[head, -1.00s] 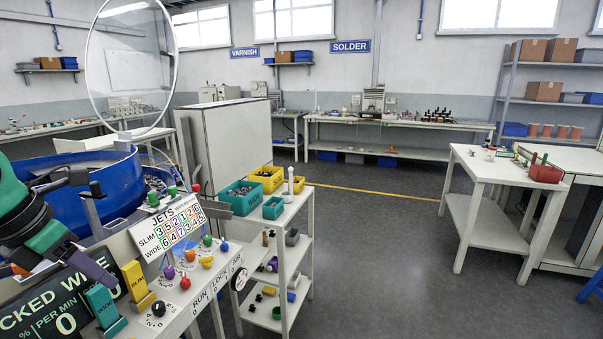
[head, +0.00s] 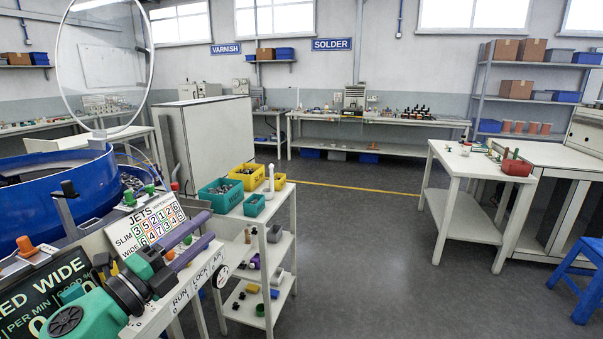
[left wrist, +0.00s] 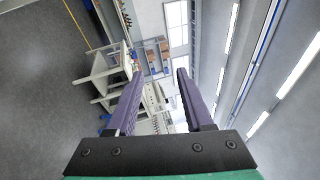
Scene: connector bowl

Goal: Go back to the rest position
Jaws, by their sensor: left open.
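My left gripper (head: 202,232) reaches in from the lower left in the head view, above the control bench with the jets board (head: 148,222). Its two purple fingers point right and away, spread apart with nothing between them. In the left wrist view the same fingers (left wrist: 155,95) stand open and empty, with the room turned on its side behind them. The gripper and its green wrist hide part of the bench's knobs and the dark display (head: 40,300). My right gripper is not in view.
The blue bowl (head: 60,208) with a clear round guard stands at the left. A white shelf cart (head: 262,222) with teal and yellow bins is just right of the bench. A white table (head: 470,165) and a blue stool (head: 580,270) stand at the right. The middle floor is clear.

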